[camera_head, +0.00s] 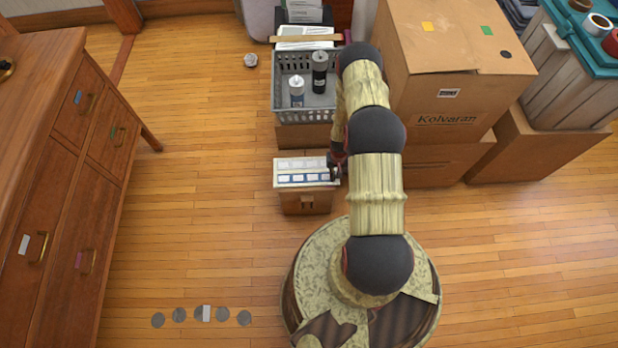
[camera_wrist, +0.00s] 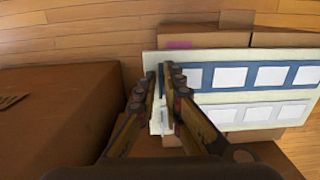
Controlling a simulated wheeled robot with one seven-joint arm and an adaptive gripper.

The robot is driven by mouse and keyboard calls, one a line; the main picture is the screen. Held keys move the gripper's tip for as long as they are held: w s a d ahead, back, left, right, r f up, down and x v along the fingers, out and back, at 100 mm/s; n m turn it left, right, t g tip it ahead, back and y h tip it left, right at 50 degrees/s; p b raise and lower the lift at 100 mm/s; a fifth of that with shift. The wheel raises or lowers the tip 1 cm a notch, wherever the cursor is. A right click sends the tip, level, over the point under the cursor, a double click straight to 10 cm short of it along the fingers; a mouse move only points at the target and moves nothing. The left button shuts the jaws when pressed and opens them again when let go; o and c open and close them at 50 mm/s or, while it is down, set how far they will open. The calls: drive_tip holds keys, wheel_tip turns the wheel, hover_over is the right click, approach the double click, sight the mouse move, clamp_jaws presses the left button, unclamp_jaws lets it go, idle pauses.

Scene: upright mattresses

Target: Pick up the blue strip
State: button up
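A cream board (camera_head: 280,183) with two rows of white labels lies on a small brown box near my base. One row sits on a blue strip (camera_head: 308,185). In the wrist view, the blue strip (camera_wrist: 244,77) runs right across the cream board (camera_wrist: 230,98), above a paler row. My gripper (camera_wrist: 162,70) is at the strip's left end, its fingertips close together with a narrow gap. Pale material shows in that gap; I cannot tell whether the fingers touch it. The fingers hide the strip's left end. In the head view my gripper (camera_head: 336,162) is at the board's right edge.
A grey basket (camera_head: 283,102) with two bottles stands behind the board. A large cardboard box (camera_head: 455,95) stands close right of my arm. A wooden dresser (camera_head: 75,150) is at left. Between dresser and board the floor is mostly clear; several grey discs (camera_head: 222,315) lie in front.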

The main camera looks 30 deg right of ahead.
clamp_jaws()
drive_tip(key=shift+r, duration=0.1)
drive_tip(key=shift+r, duration=0.5)
wheel_tip(320, 180, up, 3)
drive_tip(key=shift+s+d+f+p, duration=0.1)
drive_tip(key=shift+d+p, duration=0.05)
drive_tip(key=shift+p, duration=0.6)
drive_tip(key=s+d+r+p, duration=0.4)
drive_tip(key=s+d+r, duration=0.5)
drive_tip(key=s, duration=0.1)
wheel_tip(320, 180, up, 7)
drive_tip(key=p, duration=0.4)
drive_tip(key=shift+d, duration=0.15)
